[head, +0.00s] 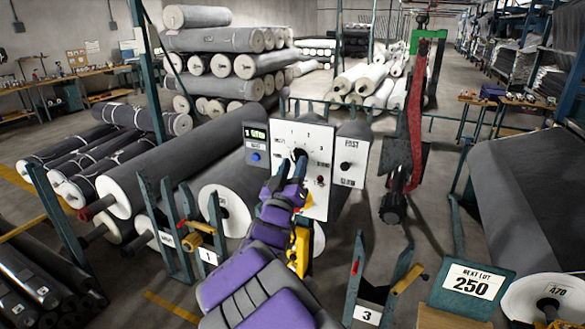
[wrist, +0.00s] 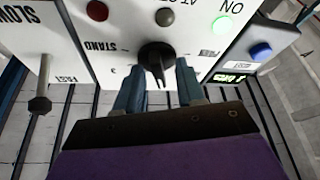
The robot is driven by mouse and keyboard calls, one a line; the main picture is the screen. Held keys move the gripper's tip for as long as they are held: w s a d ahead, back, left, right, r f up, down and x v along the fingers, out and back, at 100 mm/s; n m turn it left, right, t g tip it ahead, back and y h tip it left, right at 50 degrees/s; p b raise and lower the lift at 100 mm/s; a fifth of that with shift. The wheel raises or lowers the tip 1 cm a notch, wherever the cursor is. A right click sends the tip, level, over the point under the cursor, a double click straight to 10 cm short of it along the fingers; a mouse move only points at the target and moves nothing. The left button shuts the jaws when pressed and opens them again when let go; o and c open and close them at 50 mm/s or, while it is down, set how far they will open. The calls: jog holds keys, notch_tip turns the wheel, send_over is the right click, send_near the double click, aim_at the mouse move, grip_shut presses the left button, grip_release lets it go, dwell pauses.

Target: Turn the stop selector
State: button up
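The stop selector is a black rotary knob (head: 299,153) in the middle of a white control panel (head: 318,205), with numbers printed around its upper side. In the wrist view the panel looks upside down, and the knob (wrist: 157,57) shows a ridged grip pointing toward me. My gripper (head: 297,168) is at the panel, in front of the knob. In the wrist view its two blue fingers (wrist: 158,70) are apart, one on each side of the knob, with visible gaps. Whether the fingertips reach past the knob's face is unclear.
A FAST/SLOW control (head: 346,166) is on the right panel. A blue button (head: 256,156) and small display are on the left. A red lamp (wrist: 97,11), a grey one (wrist: 165,17) and a lit green one (wrist: 221,25) are near the knob.

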jog(key=shift+c, duration=0.4)
grip_shut()
jog(key=shift+d+r+n+p, duration=0.1)
jog(key=shift+n+p, duration=0.2)
jog(key=shift+p, duration=0.1)
jog(key=n+y+p, duration=0.2)
jog(key=n+p, duration=0.1)
jog(key=shift+d+r, duration=0.1)
jog(key=shift+r, duration=0.1)
jog(key=n+p, duration=0.1)
jog(key=n, duration=0.1)
jog(key=n+y+p, duration=0.1)
jog(key=n+p, duration=0.1)
jog(key=shift+s+g+y, duration=0.1)
jog(key=shift+g+y, duration=0.2)
jog(key=shift+g, duration=0.1)
jog(key=shift+d+n+g+y+p, duration=0.1)
jog(key=shift+n+g+y+p, duration=0.35)
jog(key=shift+n, duration=0.95)
jog(key=shift+f, duration=0.1)
